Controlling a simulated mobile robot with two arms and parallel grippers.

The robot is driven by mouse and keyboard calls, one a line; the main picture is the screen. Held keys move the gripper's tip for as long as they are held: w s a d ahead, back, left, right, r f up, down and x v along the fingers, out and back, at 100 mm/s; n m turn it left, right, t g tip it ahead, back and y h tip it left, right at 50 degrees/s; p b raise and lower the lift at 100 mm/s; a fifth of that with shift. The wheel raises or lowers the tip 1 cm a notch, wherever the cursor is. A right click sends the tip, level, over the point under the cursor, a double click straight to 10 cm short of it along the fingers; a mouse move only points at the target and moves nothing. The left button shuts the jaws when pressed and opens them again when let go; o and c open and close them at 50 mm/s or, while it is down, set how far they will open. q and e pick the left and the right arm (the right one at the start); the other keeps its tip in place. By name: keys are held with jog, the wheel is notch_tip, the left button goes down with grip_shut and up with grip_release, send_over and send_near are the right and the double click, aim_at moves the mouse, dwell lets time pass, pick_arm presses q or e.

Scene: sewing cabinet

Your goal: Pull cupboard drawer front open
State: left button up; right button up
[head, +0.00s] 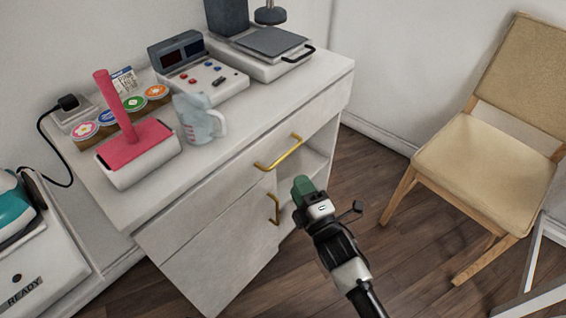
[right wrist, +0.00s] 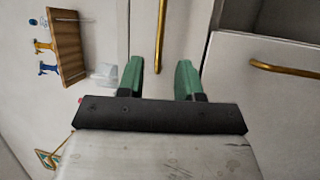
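The white cupboard drawer front (head: 215,200) lies just under the cabinet top and carries a horizontal gold bar handle (head: 279,153). It looks shut or nearly flush. My right gripper (head: 303,187), with green fingertips, is in front of the cabinet, below and to the right of this handle in the head view. In the right wrist view, the two green fingers (right wrist: 160,80) stand apart with nothing held. A gold handle (right wrist: 162,35), apparently the drawer's, lies ahead in line with the gap; contact cannot be told. My left gripper is not in view.
Below the drawer is a white door with its own gold handle (head: 274,209), beside an open compartment (head: 316,160). A pink-handled tool (head: 135,140), a measuring jug (head: 198,119) and devices stand on top. A chair (head: 478,150) is at right; floor lies between.

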aim_at(283, 156)
jog(key=b+x, duration=0.1)
jog(key=x, duration=0.8)
jog(key=shift+w+a, duration=0.15)
jog(key=shift+w, duration=0.25)
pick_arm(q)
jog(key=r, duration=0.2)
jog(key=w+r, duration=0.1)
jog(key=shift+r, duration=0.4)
pick_arm(e)
grip_shut()
